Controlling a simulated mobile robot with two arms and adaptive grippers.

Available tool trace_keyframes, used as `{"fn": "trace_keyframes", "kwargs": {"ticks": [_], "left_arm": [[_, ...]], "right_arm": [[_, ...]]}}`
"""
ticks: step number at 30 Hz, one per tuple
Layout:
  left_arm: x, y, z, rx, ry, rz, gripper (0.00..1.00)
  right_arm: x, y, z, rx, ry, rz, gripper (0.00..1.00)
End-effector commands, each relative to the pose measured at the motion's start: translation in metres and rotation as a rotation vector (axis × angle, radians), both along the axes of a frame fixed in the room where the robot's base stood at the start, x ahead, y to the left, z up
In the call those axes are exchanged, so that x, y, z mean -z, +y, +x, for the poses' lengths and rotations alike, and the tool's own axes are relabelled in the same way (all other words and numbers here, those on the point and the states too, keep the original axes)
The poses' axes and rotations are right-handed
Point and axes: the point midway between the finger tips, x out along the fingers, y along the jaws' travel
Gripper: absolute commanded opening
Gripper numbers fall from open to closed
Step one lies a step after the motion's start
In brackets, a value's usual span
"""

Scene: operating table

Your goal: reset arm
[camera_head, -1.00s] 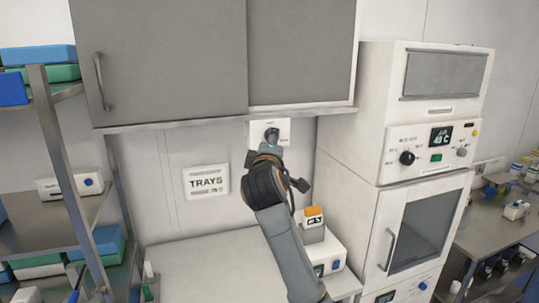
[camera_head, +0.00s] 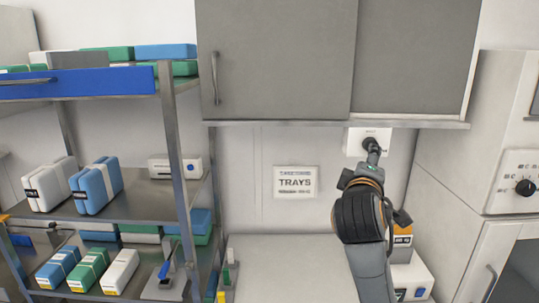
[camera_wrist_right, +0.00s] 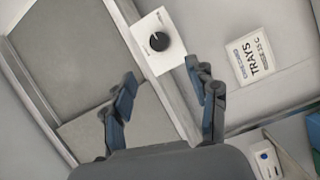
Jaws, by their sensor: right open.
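My right arm rises from the bottom right in the head view, with its gripper (camera_head: 369,160) up in front of a small white wall panel (camera_head: 356,134). In the right wrist view the gripper (camera_wrist_right: 161,72) is open, its two blue-grey fingers wide apart with nothing between them. The panel also shows there (camera_wrist_right: 147,55), with a black round knob (camera_wrist_right: 159,41) beyond the fingertips and apart from them. In the head view the gripper partly covers the panel. My left gripper is in neither view.
A grey wall cabinet (camera_head: 277,58) hangs above the panel. A TRAYS sign (camera_head: 296,182) is on the wall. A white counter (camera_head: 290,262) below looks largely clear. A metal shelf (camera_head: 136,198) with boxes stands left; a white oven unit (camera_head: 448,170) stands right.

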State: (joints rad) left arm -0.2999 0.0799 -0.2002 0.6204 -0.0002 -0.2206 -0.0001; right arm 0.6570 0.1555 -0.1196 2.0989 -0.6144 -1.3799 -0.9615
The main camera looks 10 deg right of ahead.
Motion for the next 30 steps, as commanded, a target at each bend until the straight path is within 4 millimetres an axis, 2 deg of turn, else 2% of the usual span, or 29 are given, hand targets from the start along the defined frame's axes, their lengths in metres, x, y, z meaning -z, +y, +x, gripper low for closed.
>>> {"fn": "trace_keyframes", "kwargs": {"ticks": [2, 5, 8, 9, 11, 12, 15, 18, 21, 24, 30], "left_arm": [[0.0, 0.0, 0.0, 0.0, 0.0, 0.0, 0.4], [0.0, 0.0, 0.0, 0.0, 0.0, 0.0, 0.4], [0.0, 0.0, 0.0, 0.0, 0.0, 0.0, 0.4], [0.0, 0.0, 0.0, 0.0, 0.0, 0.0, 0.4], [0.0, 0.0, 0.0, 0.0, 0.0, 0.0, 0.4], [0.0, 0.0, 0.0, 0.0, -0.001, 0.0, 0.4], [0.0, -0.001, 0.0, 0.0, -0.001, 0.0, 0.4], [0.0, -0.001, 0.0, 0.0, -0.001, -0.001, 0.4], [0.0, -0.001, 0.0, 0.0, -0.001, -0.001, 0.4], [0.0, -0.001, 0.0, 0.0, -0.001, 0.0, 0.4], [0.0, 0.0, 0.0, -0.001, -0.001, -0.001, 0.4]], "right_arm": [[0.011, 0.002, 0.0, -0.007, 0.012, 0.015, 0.58], [0.047, 0.008, -0.003, -0.034, 0.049, 0.077, 0.58], [0.108, 0.021, -0.013, -0.071, 0.113, 0.194, 0.58], [0.136, 0.027, -0.021, -0.083, 0.145, 0.253, 0.58], [0.178, 0.037, -0.036, -0.097, 0.194, 0.347, 0.58], [0.204, 0.043, -0.048, -0.103, 0.227, 0.41, 0.58], [0.265, 0.06, -0.084, -0.097, 0.311, 0.569, 0.58], [0.319, 0.077, -0.128, -0.068, 0.4, 0.728, 0.58], [0.361, 0.093, -0.175, -0.021, 0.484, 0.874, 0.58], [0.389, 0.106, -0.217, 0.033, 0.55, 0.99, 0.58], [0.422, 0.127, -0.286, 0.144, 0.653, 1.161, 0.58]]}}
